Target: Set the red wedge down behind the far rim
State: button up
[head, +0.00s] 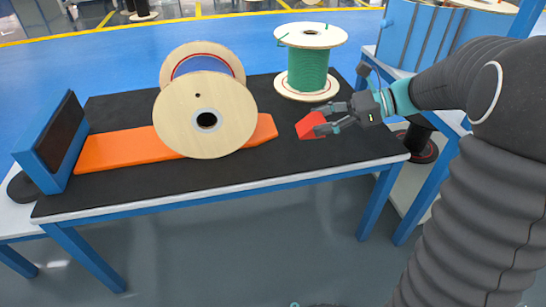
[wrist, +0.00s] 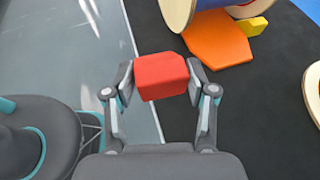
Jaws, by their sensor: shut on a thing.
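My gripper (head: 326,118) is shut on the red wedge (head: 309,125) and holds it over the right part of the black table top. In the wrist view the red wedge (wrist: 160,76) sits between the two fingertips (wrist: 160,84). A large spool with wooden rims stands on edge on an orange board, left of the gripper. Its near rim (head: 225,122) faces the head camera. Its far rim (head: 192,50) shows behind and above, partly hidden by the near one. In the wrist view, part of the spool shows at the top (wrist: 178,12).
The orange board (head: 120,150) runs under the spool. A yellow block (wrist: 252,27) lies beside the spool in the wrist view. A green cable spool (head: 307,70) stands upright at the back. A blue stop (head: 43,142) stands at the left end. Black table top (head: 340,152) is clear below my gripper.

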jog(key=shift+s+f, duration=0.2)
jog(key=b, duration=0.2)
send_over(281, 151)
notch_tip(281, 151, down, 7)
jog(key=shift+r, duration=0.15)
jog(key=shift+w+f+b, duration=0.1)
jog(key=shift+f+b, duration=0.45)
jog(key=shift+f, duration=1.45)
jog(key=shift+f, duration=0.1)
jog(key=o, duration=1.2)
jog(key=shift+f, duration=0.1)
